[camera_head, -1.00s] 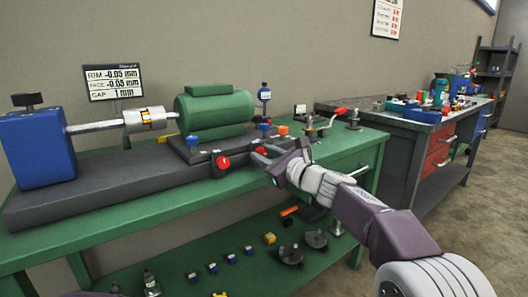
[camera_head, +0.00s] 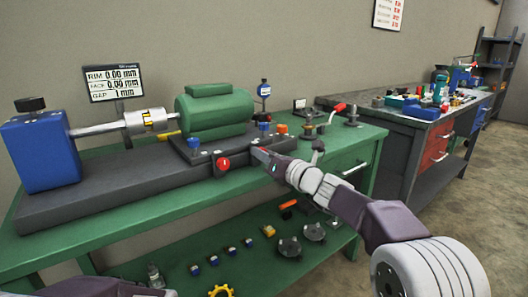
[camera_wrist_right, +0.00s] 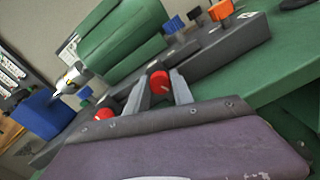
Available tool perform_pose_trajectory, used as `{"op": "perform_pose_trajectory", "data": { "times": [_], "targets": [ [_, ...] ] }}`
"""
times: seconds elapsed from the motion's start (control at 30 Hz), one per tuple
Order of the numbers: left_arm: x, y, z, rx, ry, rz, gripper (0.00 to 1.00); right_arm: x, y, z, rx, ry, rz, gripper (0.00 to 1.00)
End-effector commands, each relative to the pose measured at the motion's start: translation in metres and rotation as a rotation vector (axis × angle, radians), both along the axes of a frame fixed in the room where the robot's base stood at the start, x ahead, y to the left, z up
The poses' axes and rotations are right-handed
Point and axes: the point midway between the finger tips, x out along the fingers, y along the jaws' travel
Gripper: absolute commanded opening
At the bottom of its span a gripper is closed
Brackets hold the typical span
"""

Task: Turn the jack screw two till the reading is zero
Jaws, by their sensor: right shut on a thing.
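The readout panel (camera_head: 113,83) on the wall side shows RIM 0.00 mm, FACE 0.00 mm and GAP 1 mm. The green motor (camera_head: 215,112) sits on a dark base. One red jack screw knob (camera_head: 222,164) is free on the base's front side; it also shows in the right wrist view (camera_wrist_right: 103,114). My right gripper (camera_head: 257,153) is at the base's right front end. In the right wrist view its fingers are shut on the other red jack screw knob (camera_wrist_right: 159,82), which the gripper hides in the head view. My left gripper is out of view.
A blue block (camera_head: 40,150) with a shaft and silver coupling (camera_head: 146,121) stands left of the motor. Blue and orange knobs (camera_head: 282,128) are on the base. A red-handled tool (camera_head: 337,108) stands to the right. The lower shelf holds several small parts.

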Motion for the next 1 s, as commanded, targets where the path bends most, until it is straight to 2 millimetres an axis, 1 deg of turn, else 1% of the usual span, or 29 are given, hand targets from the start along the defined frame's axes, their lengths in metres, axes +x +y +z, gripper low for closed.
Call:
{"op": "perform_pose_trajectory", "data": {
  "times": [0.3, 0.67, 0.7, 0.77, 0.8, 1.0],
  "targets": [
    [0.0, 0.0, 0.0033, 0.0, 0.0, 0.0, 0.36, 0.0, 0.0003, -0.0028, 0.044, 0.038, 0.001, 0.0],
    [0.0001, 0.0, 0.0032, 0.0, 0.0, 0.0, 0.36, 0.0, 0.0003, -0.0033, 0.045, 0.04, 0.0, 0.0],
    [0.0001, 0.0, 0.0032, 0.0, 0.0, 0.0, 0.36, 0.0, 0.0003, -0.0033, 0.045, 0.04, 0.0, 0.31],
    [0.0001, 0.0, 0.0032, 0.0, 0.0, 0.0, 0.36, 0.0, 0.0003, -0.0029, 0.046, 0.039, 0.001, 0.47],
    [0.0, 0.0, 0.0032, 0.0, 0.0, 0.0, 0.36, 0.0001, 0.0003, -0.0026, 0.045, 0.038, 0.001, 0.5],
    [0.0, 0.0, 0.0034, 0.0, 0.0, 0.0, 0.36, 0.0, 0.0001, -0.0014, 0.046, 0.036, 0.0, 0.5]
  ]
}}
